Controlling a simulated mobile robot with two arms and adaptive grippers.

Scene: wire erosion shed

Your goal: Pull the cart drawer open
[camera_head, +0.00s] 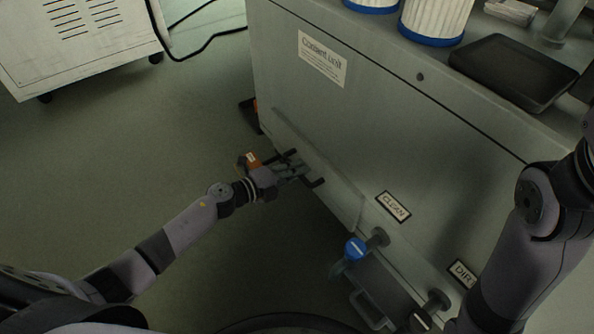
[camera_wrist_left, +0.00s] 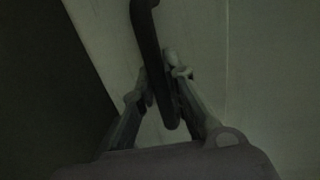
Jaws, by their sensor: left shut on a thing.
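The drawer front (camera_head: 318,167) is a pale grey panel low on the side of a big grey cabinet, with a light ledge along its top edge. It carries a dark bar handle (camera_head: 317,183). My left gripper (camera_head: 297,168) reaches it from the left and is shut on the handle. In the left wrist view the dark handle (camera_wrist_left: 148,45) runs between the two fingers of the left gripper (camera_wrist_left: 162,88). How far the drawer stands out is hard to tell. My right arm shows at the right, but its gripper is not in view.
The cabinet top holds white-and-blue cylinders (camera_head: 436,18) and a black tray (camera_head: 515,70). Valves, one with a blue knob (camera_head: 355,248), stick out right of the drawer near the CLEAN label (camera_head: 393,206). A white wheeled cabinet (camera_head: 78,45) stands back left; floor between is clear.

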